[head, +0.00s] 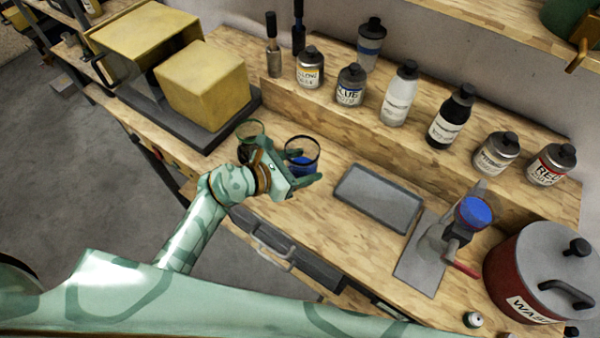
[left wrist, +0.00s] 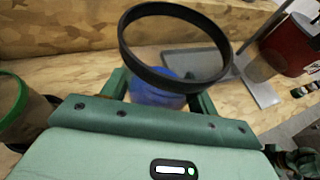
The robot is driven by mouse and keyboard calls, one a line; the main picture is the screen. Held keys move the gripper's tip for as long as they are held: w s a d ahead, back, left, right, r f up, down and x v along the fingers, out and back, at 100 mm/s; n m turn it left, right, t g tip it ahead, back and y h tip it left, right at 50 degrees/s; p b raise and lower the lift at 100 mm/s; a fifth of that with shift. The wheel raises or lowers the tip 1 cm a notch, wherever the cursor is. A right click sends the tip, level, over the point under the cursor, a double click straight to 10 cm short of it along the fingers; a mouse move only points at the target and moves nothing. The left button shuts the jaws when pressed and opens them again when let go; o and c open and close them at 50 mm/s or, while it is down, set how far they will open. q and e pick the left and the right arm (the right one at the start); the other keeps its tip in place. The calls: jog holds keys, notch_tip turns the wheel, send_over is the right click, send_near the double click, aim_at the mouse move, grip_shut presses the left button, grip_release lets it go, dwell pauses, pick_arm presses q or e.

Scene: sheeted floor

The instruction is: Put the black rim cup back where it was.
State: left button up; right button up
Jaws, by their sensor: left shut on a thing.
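The black rim cup (head: 302,141) is clear, with blue contents low inside. It looks upright, with its dark rim (left wrist: 124,42) large in the left wrist view. My left gripper (head: 304,178) is shut on this cup, and its green fingers show on either side of the cup in the left wrist view (left wrist: 160,98). I cannot tell whether the cup touches the bench. A green rim cup (head: 249,128) stands just left of it, partly hidden by my gripper, and also shows at the left wrist view's left edge (left wrist: 22,100).
A grey tray (head: 378,198) lies right of the cup. Beyond it is a metal stand (head: 417,268) with a blue-topped holder and red handle. A red pot (head: 520,272) stands far right. Yellow boxes (head: 203,85) sit left. Several bottles line the raised shelf (head: 330,115).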

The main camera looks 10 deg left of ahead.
pick_arm(q)
jog(key=w+f+b, duration=0.1)
jog(key=f, duration=0.1)
jog(key=w+a+f, duration=0.1)
jog(key=w+f, duration=0.1)
jog(key=shift+w+f+b, duration=0.1)
jog(key=shift+f+b, duration=0.25)
jog(key=shift+w+f+b, duration=0.1)
jog(key=shift+f+b, duration=0.4)
jog(key=shift+f, duration=1)
jog(key=shift+f, duration=0.15)
jog(key=o, duration=1.1)
jog(key=shift+s+a+r, duration=0.2)
jog(key=shift+a+r, duration=0.05)
jog(key=p+v, duration=0.1)
jog(key=v, duration=0.9)
jog(key=shift+s+a, duration=0.1)
jog(key=shift+s, duration=0.05)
jog(key=shift+s+a+r, duration=0.2)
jog(key=shift+s+a, duration=0.15)
jog(key=shift+s, duration=0.05)
